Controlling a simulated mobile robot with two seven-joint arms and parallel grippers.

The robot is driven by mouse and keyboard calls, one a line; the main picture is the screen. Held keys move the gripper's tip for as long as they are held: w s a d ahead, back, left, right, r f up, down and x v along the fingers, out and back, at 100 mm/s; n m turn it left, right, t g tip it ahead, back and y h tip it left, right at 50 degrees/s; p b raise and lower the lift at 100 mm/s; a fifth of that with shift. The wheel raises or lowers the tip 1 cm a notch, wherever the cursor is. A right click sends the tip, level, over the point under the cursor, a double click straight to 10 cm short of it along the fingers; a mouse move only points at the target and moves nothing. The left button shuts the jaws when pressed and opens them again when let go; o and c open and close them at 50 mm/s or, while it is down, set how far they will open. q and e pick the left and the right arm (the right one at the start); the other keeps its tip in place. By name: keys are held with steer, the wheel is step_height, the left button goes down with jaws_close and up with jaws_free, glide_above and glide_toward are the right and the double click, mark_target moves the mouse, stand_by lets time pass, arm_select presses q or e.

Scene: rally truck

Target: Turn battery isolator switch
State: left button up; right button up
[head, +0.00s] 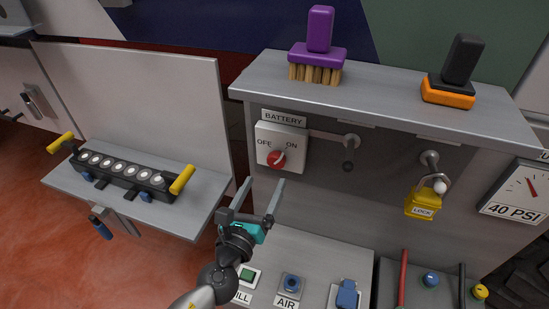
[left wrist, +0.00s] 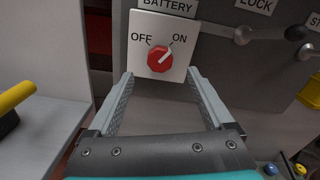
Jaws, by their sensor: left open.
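The battery isolator switch is a red knob (head: 277,159) on a white plate (head: 295,136) marked OFF and ON, under a BATTERY label (head: 284,118). In the left wrist view the red knob (left wrist: 160,59) has a pale pointer line slanting up right toward ON. My left gripper (head: 261,186) is open and empty, below and in front of the knob. In the left wrist view its two fingers (left wrist: 161,75) reach up on either side, with the knob between and beyond their tips. It does not appear to touch the knob. My right gripper is not in view.
A yellow padlock (head: 423,203) hangs right of the switch. A purple brush (head: 317,55) and an orange-black brush (head: 450,80) stand on the shelf above. A lower panel holds a green button (head: 247,275) and AIR button (head: 291,284). A yellow-handled light bar (head: 120,173) lies left.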

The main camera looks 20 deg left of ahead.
mark_target(274, 163)
arm_select(q)
steer(key=w, duration=0.8)
steer(key=shift+w+d+p, duration=0.15)
steer(key=shift+w+p, duration=0.05)
steer(key=shift+p, duration=0.1)
steer(key=shift+c, duration=0.2)
jaws_close()
